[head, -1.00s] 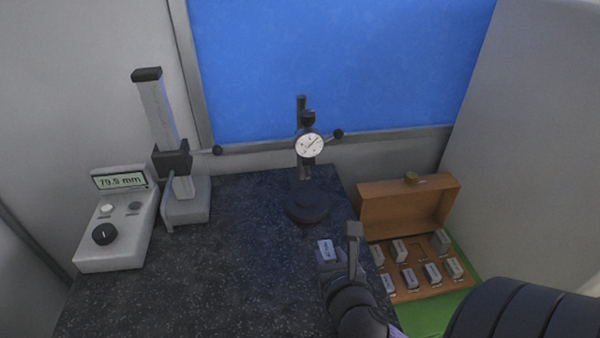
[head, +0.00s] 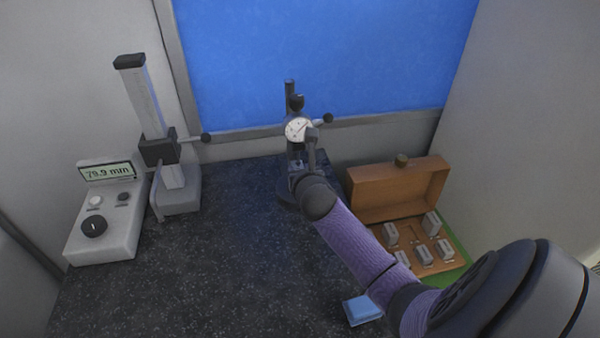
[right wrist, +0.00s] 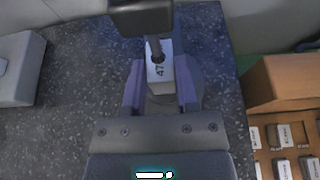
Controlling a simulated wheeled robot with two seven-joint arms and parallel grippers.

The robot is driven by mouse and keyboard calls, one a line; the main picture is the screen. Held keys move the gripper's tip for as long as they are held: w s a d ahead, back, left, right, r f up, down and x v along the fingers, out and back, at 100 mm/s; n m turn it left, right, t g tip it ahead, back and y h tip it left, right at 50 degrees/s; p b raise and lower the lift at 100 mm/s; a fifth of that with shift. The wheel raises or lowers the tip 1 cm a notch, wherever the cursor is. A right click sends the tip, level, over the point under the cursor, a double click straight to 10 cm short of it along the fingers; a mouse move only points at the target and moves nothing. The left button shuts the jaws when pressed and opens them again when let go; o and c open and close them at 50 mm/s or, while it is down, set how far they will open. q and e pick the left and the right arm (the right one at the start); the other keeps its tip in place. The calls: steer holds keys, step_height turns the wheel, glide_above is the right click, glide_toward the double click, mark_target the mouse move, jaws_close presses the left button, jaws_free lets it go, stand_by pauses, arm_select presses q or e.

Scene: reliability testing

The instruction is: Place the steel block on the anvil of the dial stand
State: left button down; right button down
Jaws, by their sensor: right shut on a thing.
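The dial stand (head: 289,97) is at the back of the dark granite table, with its round white dial (head: 298,130) facing me. My right gripper (head: 303,164) is in front of its column, below the dial, and partly hides its round base. In the right wrist view the gripper (right wrist: 159,88) is shut on the steel block (right wrist: 158,73), a light block marked with digits starting 47. The stand's spindle tip (right wrist: 156,50) shows over the block's far part. The block lies above the base; I cannot tell whether it touches the anvil. My left gripper is out of view.
An open wooden case (head: 393,193) with several steel blocks stands on a green mat at right. A height gauge (head: 155,130) and a display box (head: 105,215) stand at left. A blue pad (head: 362,309) lies near the front. The table's middle is clear.

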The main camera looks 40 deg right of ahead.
steer(key=shift+f, duration=0.1)
steer(key=shift+s, duration=0.1)
steer(key=shift+c, duration=1.8)
jaws_free()
steer(key=shift+f, duration=0.1)
steer(key=shift+s+a+r+p, duration=0.2)
steer(key=shift+s+r+p, duration=0.05)
steer(key=shift+p, duration=0.05)
steer(key=p+v, duration=0.2)
steer(key=v, duration=0.9)
steer(key=shift+s, duration=0.2)
steer(key=shift+a, duration=0.1)
